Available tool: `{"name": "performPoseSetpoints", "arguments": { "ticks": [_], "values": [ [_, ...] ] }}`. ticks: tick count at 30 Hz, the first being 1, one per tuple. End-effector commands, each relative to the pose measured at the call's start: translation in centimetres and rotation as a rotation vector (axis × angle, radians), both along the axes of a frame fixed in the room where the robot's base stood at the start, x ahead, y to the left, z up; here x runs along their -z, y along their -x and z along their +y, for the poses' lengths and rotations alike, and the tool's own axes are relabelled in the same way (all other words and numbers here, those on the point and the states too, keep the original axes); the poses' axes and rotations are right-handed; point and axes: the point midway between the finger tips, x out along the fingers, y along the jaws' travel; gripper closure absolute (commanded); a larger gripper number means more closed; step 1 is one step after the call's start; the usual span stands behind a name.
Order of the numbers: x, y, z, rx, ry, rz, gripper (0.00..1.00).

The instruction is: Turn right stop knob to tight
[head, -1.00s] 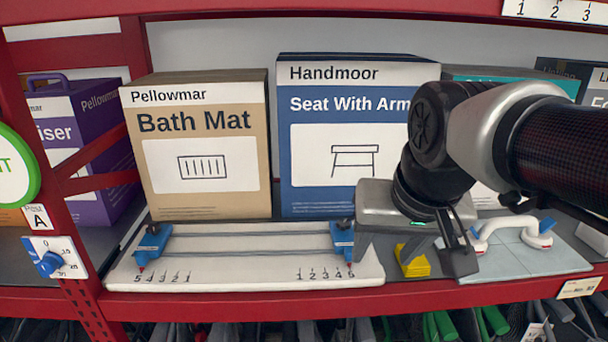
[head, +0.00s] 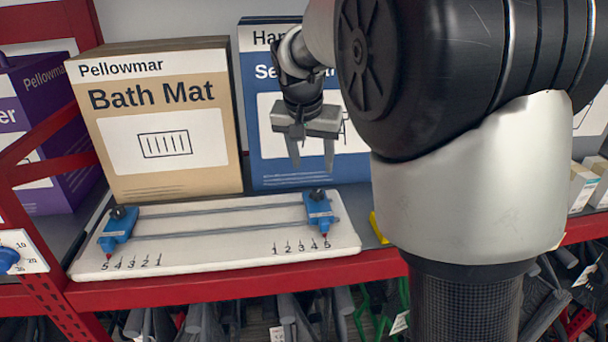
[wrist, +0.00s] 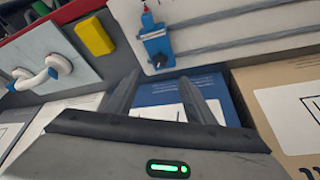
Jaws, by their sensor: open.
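A white board (head: 215,258) on the shelf has two grey rails and printed scales from 1 to 5. The right stop (head: 319,211) is a blue block on the rails, its red pointer near 5. Its dark knob (head: 317,195) is on top at the rear end; the stop also shows in the wrist view (wrist: 155,41), with the knob (wrist: 159,61). The left stop (head: 117,231) sits near the left 5. My gripper (head: 311,163) is open and empty, pointing down above the right knob, apart from it. I cannot tell how tight the knob is.
A Bath Mat box (head: 160,120) and a blue seat box (head: 265,165) stand close behind the board. A red shelf edge (head: 200,285) runs along the front.

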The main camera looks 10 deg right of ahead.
Motion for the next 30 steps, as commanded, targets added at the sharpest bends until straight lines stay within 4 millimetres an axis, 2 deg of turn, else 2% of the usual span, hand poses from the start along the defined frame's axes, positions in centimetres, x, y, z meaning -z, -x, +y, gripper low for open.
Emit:
{"name": "performPoseSetpoints", "arguments": {
  "ticks": [1, 9, 15, 21, 29, 30],
  "values": [
    [1.2, -0.3, -0.2, 0.001, 0.002, 0.005, 0.51],
    [6.6, -2.3, -1.2, 0.001, 0.001, 0.005, 0.51],
    [9.4, -3.5, -1.7, 0.001, -0.001, 0.003, 0.51],
    [10.7, -3.9, -1.9, -0.001, 0.000, 0.001, 0.51],
    [10.8, -4.0, -1.9, -0.001, 0.000, 0.000, 0.51],
    [10.8, -4.0, -1.9, -0.001, 0.000, 0.000, 0.54]
  ]
}}
